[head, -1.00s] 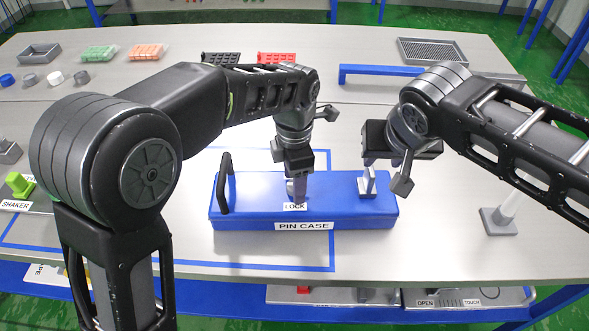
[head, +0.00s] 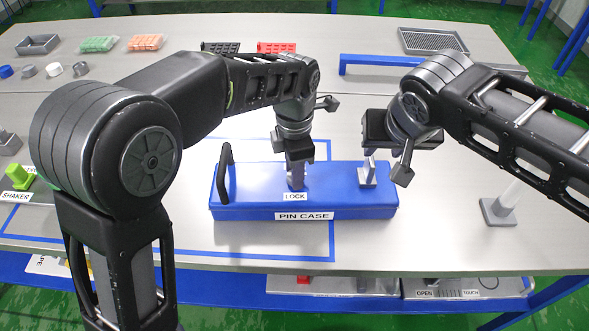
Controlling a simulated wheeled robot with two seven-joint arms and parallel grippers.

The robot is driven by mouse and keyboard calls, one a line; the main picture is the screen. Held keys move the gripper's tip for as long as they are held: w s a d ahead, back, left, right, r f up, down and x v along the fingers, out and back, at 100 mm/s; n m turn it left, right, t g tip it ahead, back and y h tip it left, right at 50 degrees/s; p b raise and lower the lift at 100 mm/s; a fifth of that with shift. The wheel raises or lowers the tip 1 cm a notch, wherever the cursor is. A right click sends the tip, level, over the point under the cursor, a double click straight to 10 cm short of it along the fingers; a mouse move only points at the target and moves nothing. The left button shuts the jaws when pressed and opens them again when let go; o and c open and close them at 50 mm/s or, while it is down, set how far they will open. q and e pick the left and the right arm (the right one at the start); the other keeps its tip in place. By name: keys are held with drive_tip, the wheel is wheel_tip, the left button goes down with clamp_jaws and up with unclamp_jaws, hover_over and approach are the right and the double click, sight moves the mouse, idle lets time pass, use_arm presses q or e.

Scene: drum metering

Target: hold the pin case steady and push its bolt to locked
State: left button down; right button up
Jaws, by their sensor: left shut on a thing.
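The blue pin case (head: 250,196) lies on the table, with a PIN CASE label on its front and a black handle (head: 226,178) at its left end. My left gripper (head: 296,184) points down at the middle of the case, just behind the LOCK label (head: 295,197). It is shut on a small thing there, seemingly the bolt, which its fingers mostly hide. My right gripper (head: 369,168) is low over the right end of the case, by a grey upright piece (head: 367,181). Whether its jaws are closed on that piece cannot be made out.
Blue tape (head: 270,258) marks the table around the case's left part. A green-topped shaker (head: 20,174) stands at the left edge, a grey post base (head: 498,212) at the right. Black and red racks (head: 277,47) and a blue bar (head: 380,70) lie behind.

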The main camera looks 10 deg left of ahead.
drive_tip(key=shift+c, duration=0.3)
idle(0.6)
drive_tip(key=c, duration=0.3)
drive_tip(key=shift+d, duration=0.2)
drive_tip(key=shift+c, duration=0.8)
drive_tip(key=d, duration=0.2)
drive_tip(key=w+d+f+m, duration=0.1)
drive_tip(key=d, duration=0.1)
drive_tip(key=d+f+m, duration=0.1)
drive_tip(key=d, duration=0.1)
drive_tip(key=shift+w+f+g+h, duration=0.1)
drive_tip(key=shift+w+g+h, duration=0.25)
drive_tip(key=shift+g+h, duration=0.05)
clamp_jaws()
drive_tip(key=d+f+m+g+y, duration=0.2)
drive_tip(key=d+f, duration=0.1)
drive_tip(key=d, duration=0.5)
drive_tip(key=r+n+y, duration=0.1)
drive_tip(key=n, duration=0.1)
drive_tip(key=w+a+r+n+y, duration=0.1)
drive_tip(key=r+n+y, duration=0.1)
drive_tip(key=a+r+n+y, duration=0.1)
drive_tip(key=n, duration=0.1)
drive_tip(key=shift+w+a+r+y, duration=0.15)
drive_tip(key=shift+a+r+y, duration=0.1)
drive_tip(key=shift+r+y, duration=0.05)
